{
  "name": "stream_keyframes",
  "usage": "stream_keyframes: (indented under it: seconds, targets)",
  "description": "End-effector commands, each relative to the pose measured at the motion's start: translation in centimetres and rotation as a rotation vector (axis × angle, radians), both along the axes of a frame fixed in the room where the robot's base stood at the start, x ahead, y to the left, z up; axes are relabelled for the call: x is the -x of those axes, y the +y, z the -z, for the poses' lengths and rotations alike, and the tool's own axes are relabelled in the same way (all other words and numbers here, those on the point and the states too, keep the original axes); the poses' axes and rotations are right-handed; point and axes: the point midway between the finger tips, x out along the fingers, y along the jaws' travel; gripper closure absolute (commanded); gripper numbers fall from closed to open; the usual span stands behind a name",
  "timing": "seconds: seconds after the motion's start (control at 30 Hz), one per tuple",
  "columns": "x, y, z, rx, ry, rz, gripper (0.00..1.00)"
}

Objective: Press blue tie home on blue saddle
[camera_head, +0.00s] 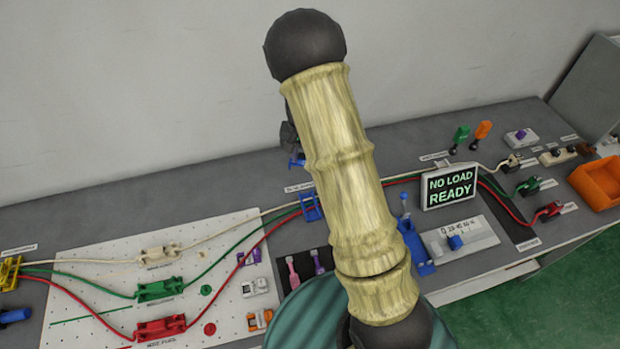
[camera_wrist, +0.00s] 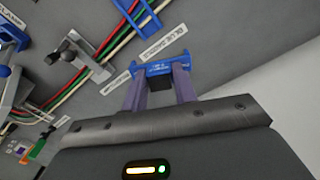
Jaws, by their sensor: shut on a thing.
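The blue tie (camera_wrist: 163,69) is between the two fingertips of my gripper (camera_wrist: 161,84) in the wrist view. My gripper is shut on it. A small blue piece that looks like the same tie (camera_head: 297,163) shows left of my arm in the head view. The blue saddle (camera_head: 311,207) stands on the bench with white, green and red cables running through it. In the wrist view the blue saddle (camera_wrist: 138,18) is above and left of the tie, with a gap and a label between them. In the head view my arm hides most of my gripper.
A pegboard (camera_head: 100,253) with white, green and red cable holders lies left. A sign reading NO LOAD READY (camera_head: 450,187) and a blue lever fixture (camera_head: 414,245) stand right of my arm. A grey clamp (camera_wrist: 72,50) sits beside the cables. The wall is behind the bench.

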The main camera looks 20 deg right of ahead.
Motion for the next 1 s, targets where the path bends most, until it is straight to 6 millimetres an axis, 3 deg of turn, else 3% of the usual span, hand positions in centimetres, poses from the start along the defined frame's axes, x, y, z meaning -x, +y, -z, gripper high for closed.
stream_keyframes:
  seconds: [0.53,0.7,1.0]
  targets:
    - [6.5,0.2,2.0,0.001,0.009,1.046,0.93]
    - [7.2,0.0,2.3,0.007,0.005,1.165,0.93]
    - [7.2,0.0,2.3,0.006,0.004,1.167,0.93]
